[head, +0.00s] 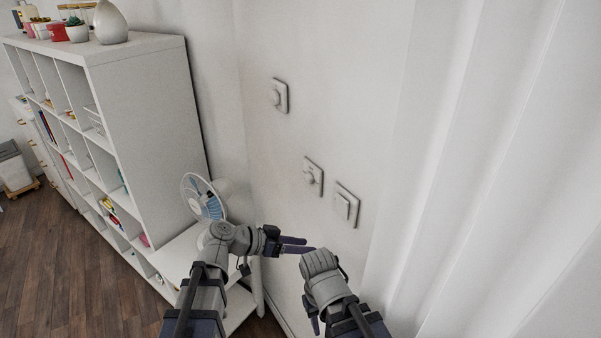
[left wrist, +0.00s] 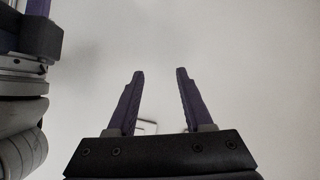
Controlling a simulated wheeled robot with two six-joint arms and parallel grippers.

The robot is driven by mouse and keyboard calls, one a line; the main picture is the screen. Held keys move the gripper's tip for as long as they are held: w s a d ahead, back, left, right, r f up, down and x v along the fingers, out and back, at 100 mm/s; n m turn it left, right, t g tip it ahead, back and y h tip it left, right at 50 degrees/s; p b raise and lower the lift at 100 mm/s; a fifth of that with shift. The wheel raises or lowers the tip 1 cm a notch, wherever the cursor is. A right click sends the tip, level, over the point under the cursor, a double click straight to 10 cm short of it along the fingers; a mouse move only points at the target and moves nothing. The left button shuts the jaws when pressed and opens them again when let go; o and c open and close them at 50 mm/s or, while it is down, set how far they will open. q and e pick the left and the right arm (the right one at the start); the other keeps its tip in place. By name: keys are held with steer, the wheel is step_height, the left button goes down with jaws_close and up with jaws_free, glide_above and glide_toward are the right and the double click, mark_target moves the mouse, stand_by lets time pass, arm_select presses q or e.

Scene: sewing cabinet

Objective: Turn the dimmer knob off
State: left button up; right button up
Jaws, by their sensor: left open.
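Three white wall plates are on the white wall in the head view. The upper-left plate (head: 280,95) has a round knob. The middle plate (head: 313,176) has a small protruding knob, and the lower-right plate (head: 346,205) has a flat rectangular rocker. I cannot tell which knob is the dimmer. My left gripper (head: 299,245) is below the plates, apart from them. In the left wrist view its purple fingers (left wrist: 158,98) are open and empty, with a small pale outlined shape (left wrist: 148,126) partly hidden behind them. My right gripper (head: 312,316) hangs low, mostly hidden by its arm.
A white cube shelf (head: 150,105) stands at left with a vase (head: 110,24) on top. A desk fan (head: 203,197) is on a low white surface (head: 180,256) behind my left arm. White curtains (head: 500,150) hang at right. The wall around the plates is clear.

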mark_target(306, 180)
arm_select(q)
steer(key=w+a+r+t+h+p, duration=0.1)
steer(key=w+a+r+t+h, duration=0.1)
steer(key=w+a+r+t, duration=0.3)
steer(key=w+a+r+t+h+p, duration=0.1)
steer(key=w+a+r, duration=0.1)
steer(key=r, duration=0.5)
steer(key=shift+m, duration=0.4)
steer(key=shift+s+b+x, duration=0.2)
steer(key=shift+b+x, duration=0.1)
steer(key=shift+x, duration=3.75)
steer(key=shift+d, duration=0.1)
steer(key=shift+c, duration=0.3)
jaws_close()
